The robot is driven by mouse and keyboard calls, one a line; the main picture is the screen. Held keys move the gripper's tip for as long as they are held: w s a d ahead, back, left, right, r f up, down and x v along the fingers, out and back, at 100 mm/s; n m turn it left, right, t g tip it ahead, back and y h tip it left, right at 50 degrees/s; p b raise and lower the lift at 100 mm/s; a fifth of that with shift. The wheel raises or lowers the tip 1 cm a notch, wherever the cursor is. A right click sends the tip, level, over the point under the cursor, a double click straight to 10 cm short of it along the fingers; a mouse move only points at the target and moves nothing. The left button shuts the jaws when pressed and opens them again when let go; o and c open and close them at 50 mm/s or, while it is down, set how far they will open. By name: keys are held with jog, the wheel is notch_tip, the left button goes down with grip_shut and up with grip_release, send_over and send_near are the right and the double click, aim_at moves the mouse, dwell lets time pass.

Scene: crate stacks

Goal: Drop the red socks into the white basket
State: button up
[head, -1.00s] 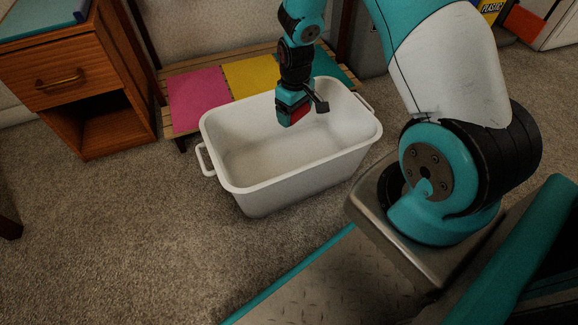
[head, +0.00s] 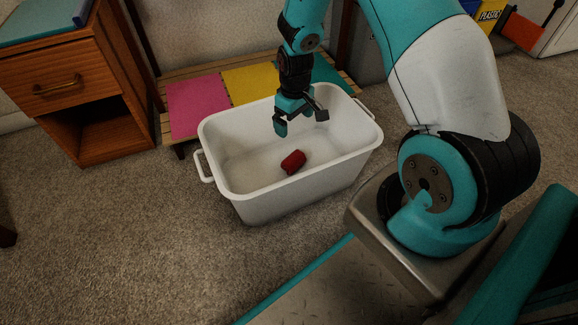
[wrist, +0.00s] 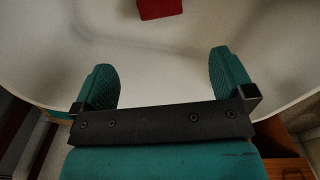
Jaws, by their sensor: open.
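The red socks (head: 293,161) show as a small red bundle inside the white basket (head: 243,186), in the head view. They also appear at the top edge of the wrist view (wrist: 159,8), partly cut off. The white basket, a tub with side handles, stands on the carpet, and its pale inside fills much of the wrist view (wrist: 150,60). My gripper (head: 290,122) hangs over the basket's opening, above and apart from the socks. In the wrist view its two teal fingers (wrist: 165,82) are spread wide with nothing between them.
A low slatted bench (head: 172,80) with pink (head: 199,107), yellow (head: 247,83) and green mats (head: 325,72) stands behind the basket. A wooden nightstand (head: 60,80) is at the left. Open carpet (head: 110,230) lies at the front left.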

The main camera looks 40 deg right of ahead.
notch_tip(320, 180, up, 16)
jog(key=p, duration=0.8)
jog(key=s+a+r+n+y+p, duration=0.1)
jog(key=s+a+r+p, duration=0.2)
jog(key=a+r, duration=0.55)
jog(key=s+a+r+n+y+p, duration=0.1)
jog(key=s+a+r+p, duration=0.4)
jog(key=r, duration=0.6)
jog(key=s+a+r+n+y+p, duration=0.1)
jog(key=s+a+r+n+p, duration=0.1)
jog(key=s+a+r, duration=0.4)
jog(key=s+a+r+n+y+p, duration=0.1)
jog(key=s+a+r+p, duration=0.15)
jog(key=s+r, duration=0.6)
notch_tip(320, 180, up, 35)
jog(key=p, duration=3.5)
jog(key=shift+w+a, duration=0.15)
jog(key=shift+a, duration=0.2)
jog(key=shift+r, duration=0.1)
jog(key=shift+c, duration=0.2)
